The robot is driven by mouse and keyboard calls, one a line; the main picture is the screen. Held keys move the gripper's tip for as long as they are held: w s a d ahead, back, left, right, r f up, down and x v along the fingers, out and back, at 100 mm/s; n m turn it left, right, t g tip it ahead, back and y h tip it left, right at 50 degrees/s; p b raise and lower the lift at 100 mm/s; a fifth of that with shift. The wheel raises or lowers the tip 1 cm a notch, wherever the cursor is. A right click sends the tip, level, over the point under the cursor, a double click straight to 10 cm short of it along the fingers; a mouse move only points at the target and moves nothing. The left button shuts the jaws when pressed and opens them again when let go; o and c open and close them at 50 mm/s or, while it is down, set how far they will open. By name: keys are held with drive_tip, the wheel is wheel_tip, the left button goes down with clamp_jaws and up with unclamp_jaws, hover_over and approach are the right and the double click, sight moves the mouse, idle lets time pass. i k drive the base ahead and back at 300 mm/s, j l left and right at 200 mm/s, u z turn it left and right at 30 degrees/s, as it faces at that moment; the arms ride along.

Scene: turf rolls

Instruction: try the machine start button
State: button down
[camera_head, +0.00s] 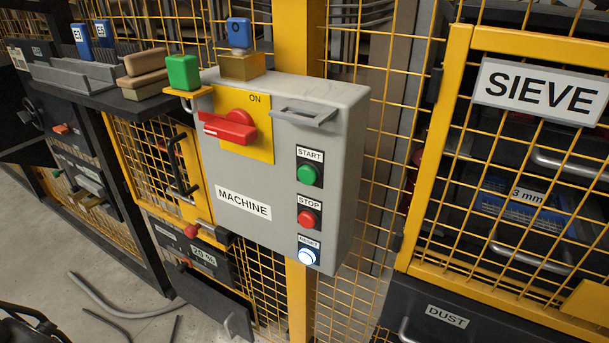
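The green START button (308,174) sits on the right part of the front of a grey control box labelled MACHINE (275,240). Below it are the red STOP button (308,219) and the RESET button (308,256), which looks white and lit with a blue rim. A red rotary switch handle (231,126) on a yellow plate lies roughly level, near the word ON. Nothing touches the START button. My gripper cannot be made out; only a dark part shows at the bottom left corner.
A grey hasp-like bracket (303,115) juts out above START. A yellow mesh door labelled SIEVE (540,92) stands at the right. A black-handled mesh door (158,165) and a dark shelf with blocks (150,98) are at the left. Hoses (115,305) lie on the floor.

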sight(307, 174)
drive_tip(key=k+u, duration=0.2)
drive_tip(key=u, duration=0.2)
drive_tip(key=k+u, duration=0.35)
drive_tip(key=k+j+u, duration=0.1)
drive_tip(key=u, duration=0.3)
